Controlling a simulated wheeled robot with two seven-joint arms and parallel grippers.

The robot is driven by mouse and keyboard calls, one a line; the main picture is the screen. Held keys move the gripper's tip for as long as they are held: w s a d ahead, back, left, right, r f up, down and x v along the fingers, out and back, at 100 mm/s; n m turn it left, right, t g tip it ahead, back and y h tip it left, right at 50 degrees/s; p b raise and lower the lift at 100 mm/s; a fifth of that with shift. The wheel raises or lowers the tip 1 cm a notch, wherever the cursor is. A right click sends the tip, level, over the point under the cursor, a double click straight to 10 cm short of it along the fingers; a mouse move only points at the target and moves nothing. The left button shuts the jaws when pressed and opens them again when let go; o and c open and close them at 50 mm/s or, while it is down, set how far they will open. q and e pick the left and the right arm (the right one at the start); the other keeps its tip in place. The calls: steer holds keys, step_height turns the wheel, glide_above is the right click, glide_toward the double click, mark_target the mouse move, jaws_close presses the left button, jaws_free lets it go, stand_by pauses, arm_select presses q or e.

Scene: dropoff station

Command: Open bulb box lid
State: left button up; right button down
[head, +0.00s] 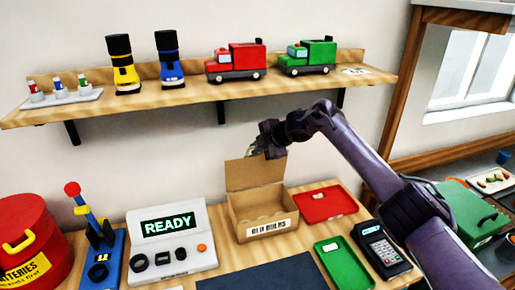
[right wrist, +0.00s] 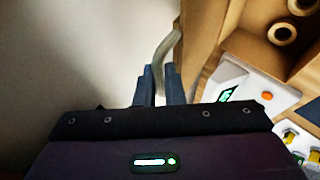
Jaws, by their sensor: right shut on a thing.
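The cardboard bulb box (head: 262,226) stands on the table, with a label on its front whose text I cannot read clearly. Its lid (head: 248,174) stands raised at the back edge, and the inside shows. My right gripper (head: 266,150) is at the lid's upper right edge. In the right wrist view my right gripper (right wrist: 156,88) is shut on a pale curved pull tab (right wrist: 167,48) beside the cardboard lid (right wrist: 200,38). Round openings (right wrist: 282,33) show inside the box there. My left gripper is not in view.
A READY console (head: 172,242) stands left of the box. A red tray (head: 325,204), a green tray (head: 343,264) and a card terminal (head: 380,247) lie to the right. A shelf (head: 205,95) with toy trucks runs above. A dark mat (head: 265,278) lies in front.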

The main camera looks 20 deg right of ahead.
steer(key=shift+w+f, duration=0.1)
steer(key=shift+f, duration=0.05)
stand_by(0.3)
steer(key=c, duration=1.5)
jaws_free()
steer(key=shift+w, duration=0.1)
steer(key=shift+c, duration=0.2)
steer(key=b+v, duration=0.3)
steer(key=v, duration=0.4)
steer(key=shift+s+d+r, duration=0.15)
steer(key=shift+s+r, duration=0.05)
steer(key=shift+s, duration=0.05)
steer(key=shift+c, duration=0.2)
